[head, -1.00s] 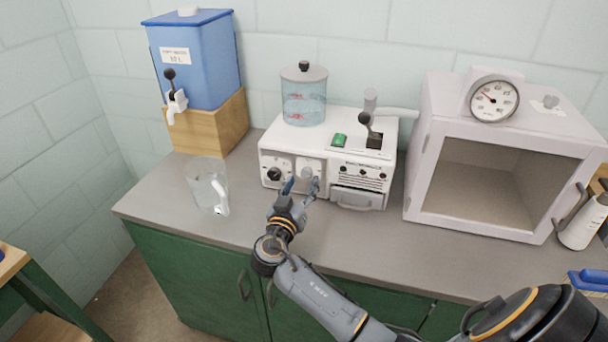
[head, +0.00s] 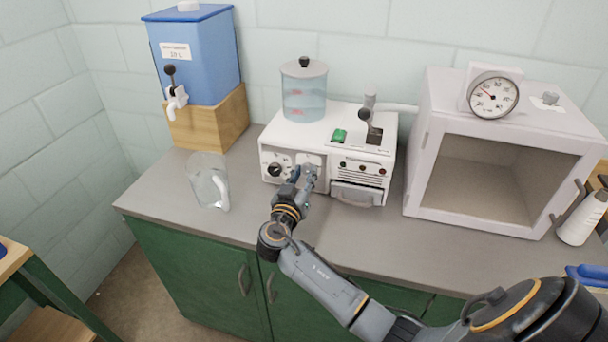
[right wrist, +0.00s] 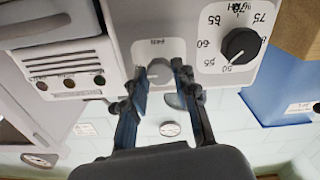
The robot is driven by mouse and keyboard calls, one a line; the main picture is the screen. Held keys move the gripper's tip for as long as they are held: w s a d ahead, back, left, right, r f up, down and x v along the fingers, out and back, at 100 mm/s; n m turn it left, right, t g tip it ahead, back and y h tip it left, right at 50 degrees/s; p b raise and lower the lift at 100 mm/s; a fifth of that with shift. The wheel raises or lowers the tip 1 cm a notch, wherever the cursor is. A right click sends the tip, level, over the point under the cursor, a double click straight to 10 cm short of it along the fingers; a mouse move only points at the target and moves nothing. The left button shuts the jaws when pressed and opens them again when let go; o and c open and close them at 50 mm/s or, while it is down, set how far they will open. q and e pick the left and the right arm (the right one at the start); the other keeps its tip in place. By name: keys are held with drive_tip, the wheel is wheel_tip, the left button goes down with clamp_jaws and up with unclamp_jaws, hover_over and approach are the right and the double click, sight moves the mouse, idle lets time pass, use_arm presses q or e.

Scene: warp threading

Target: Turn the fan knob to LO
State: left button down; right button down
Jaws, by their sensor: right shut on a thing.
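The fan knob (right wrist: 160,70) is a grey round knob on a light plate on the front of the white machine (head: 330,135). The right wrist view shows it upside down, with the plate's label reading FAN. My right gripper (right wrist: 160,78) has one finger on each side of the knob and is shut on it. In the head view my right gripper (head: 304,178) reaches the machine's front and mostly covers the knob. The pointer and the LO mark cannot be made out. My left gripper is not in view.
A black dial (right wrist: 240,45) with numbers sits beside the fan plate. A clear pitcher (head: 208,182) stands left on the grey counter (head: 170,195). A blue water tank (head: 200,60) on a wooden block and a white cabinet (head: 425,150) flank the machine.

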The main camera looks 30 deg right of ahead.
drive_tip(key=n, duration=0.4)
drive_tip(key=shift+b, duration=0.4)
drive_tip(key=n, duration=0.3)
drive_tip(key=shift+n, duration=0.3)
drive_tip(key=n+p, duration=0.1)
drive_tip(key=n, duration=0.3)
drive_tip(key=shift+r+n+p, duration=0.1)
drive_tip(key=shift+n+p, duration=0.2)
drive_tip(key=shift+p, duration=0.1)
drive_tip(key=n+p, duration=0.1)
drive_tip(key=n, duration=0.2)
drive_tip(key=shift+n+p, duration=0.7)
drive_tip(key=shift+n, duration=0.6)
